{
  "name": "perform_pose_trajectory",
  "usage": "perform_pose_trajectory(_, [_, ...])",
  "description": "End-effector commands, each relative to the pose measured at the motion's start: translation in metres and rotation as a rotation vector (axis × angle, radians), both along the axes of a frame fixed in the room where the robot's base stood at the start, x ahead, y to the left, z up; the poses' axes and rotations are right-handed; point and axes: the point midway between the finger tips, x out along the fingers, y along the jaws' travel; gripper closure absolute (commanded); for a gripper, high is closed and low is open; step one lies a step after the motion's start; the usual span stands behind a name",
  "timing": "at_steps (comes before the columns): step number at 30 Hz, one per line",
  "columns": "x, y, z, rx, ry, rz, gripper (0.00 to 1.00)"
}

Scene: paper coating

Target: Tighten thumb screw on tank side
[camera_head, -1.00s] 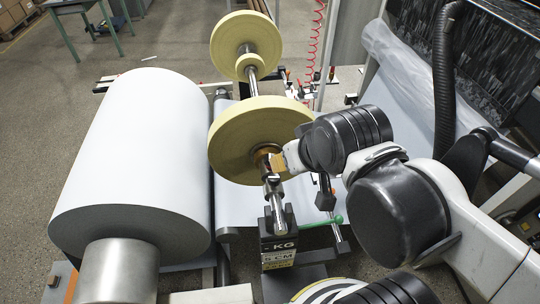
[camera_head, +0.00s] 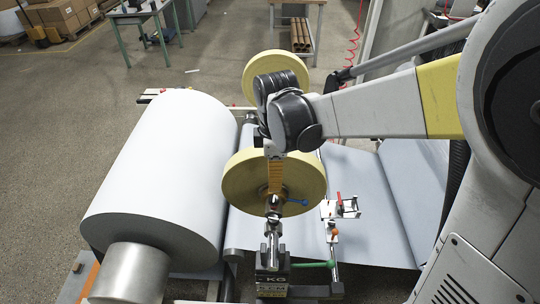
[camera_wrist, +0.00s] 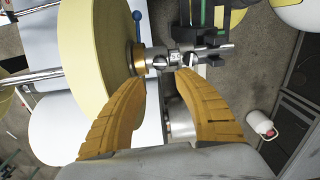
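My gripper (camera_wrist: 160,80) has two orange ribbed fingers, spread apart with nothing between the tips. In the wrist view the tips are close to a metal shaft (camera_wrist: 212,53) with small silver screw-like parts (camera_wrist: 160,62) on a collar; which one is the thumb screw I cannot tell. I cannot tell whether the tips touch it. In the head view my gripper (camera_head: 275,178) points down in front of the near yellow roll (camera_head: 238,178), above the shaft end (camera_head: 273,232). One finger hides the other there. I cannot make out a tank.
A large white paper roll (camera_head: 165,165) lies left of the yellow roll. A blue-knobbed lever (camera_head: 298,202) sticks out right of the hub and also shows in the wrist view (camera_wrist: 137,17). A green handle (camera_head: 316,265) is low by the stand. A second yellow roll (camera_head: 262,67) is behind.

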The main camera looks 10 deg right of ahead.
Motion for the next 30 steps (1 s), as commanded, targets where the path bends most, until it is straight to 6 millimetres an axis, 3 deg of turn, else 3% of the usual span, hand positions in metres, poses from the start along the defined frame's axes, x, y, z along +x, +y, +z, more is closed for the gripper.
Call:
perform_pose_trajectory(15, [0.000, 0.000, -0.092, 0.001, -0.002, -0.002, 0.63])
perform_pose_trajectory(21, [0.000, 0.000, -0.104, 0.001, -0.002, -0.002, 0.63])
perform_pose_trajectory(28, [0.000, 0.000, -0.104, 0.001, -0.002, -0.003, 0.63])
perform_pose_trajectory(29, [0.000, 0.000, -0.104, 0.001, -0.002, -0.003, 0.64])
perform_pose_trajectory(30, [0.000, 0.000, -0.104, 0.001, -0.002, -0.003, 0.76])
